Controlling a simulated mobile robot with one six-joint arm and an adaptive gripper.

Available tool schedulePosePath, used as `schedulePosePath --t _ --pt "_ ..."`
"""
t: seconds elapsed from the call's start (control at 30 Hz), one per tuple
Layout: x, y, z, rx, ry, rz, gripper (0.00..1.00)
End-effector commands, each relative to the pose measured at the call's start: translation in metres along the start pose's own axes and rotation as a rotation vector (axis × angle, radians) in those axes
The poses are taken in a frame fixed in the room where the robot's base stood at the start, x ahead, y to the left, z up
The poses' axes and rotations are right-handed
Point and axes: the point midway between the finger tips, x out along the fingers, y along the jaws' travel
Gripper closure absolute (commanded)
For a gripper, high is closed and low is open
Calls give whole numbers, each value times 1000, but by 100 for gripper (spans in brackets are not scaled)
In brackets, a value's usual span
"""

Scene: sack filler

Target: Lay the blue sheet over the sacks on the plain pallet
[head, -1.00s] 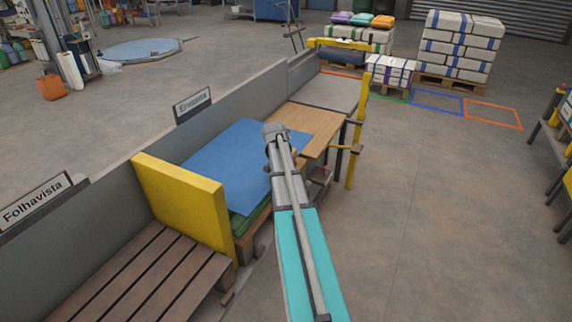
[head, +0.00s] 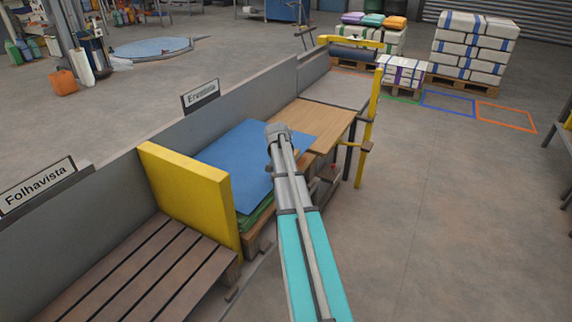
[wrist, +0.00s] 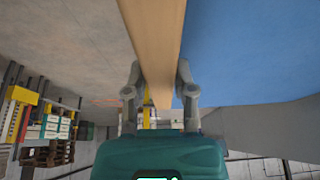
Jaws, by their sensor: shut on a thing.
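The blue sheet (head: 235,160) lies broadly flat over green sacks (head: 256,215) in the bay behind the yellow divider. A wooden pallet (head: 262,238) shows below the sacks. The sheet's right part is partly hidden by my arm. In the wrist view, my gripper (wrist: 158,78) is shut on a long wooden batten (wrist: 152,35), with the blue sheet (wrist: 235,50) running off to its right side. I cannot tell how batten and sheet are joined. In the head view my arm hides the gripper.
A yellow divider (head: 187,195) separates this bay from an empty slatted platform (head: 150,265) in front. A grey wall (head: 100,210) with name signs runs along the left. A wooden tabletop (head: 315,122) and yellow post (head: 368,135) stand beyond.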

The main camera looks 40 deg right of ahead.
Motion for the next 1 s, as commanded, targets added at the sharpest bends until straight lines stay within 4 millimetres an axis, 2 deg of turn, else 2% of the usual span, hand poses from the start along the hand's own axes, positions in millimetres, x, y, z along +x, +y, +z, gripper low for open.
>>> schedulePosePath --t 0.13,0.17,0.3,0.37,1.0 --pt "0 0 0 0 0 -1 100" --pt "0 0 0 0 0 -1 61" --pt "0 0 0 0 0 0 35" --pt "0 0 0 0 0 0 26" --pt "0 0 0 0 0 0 26"
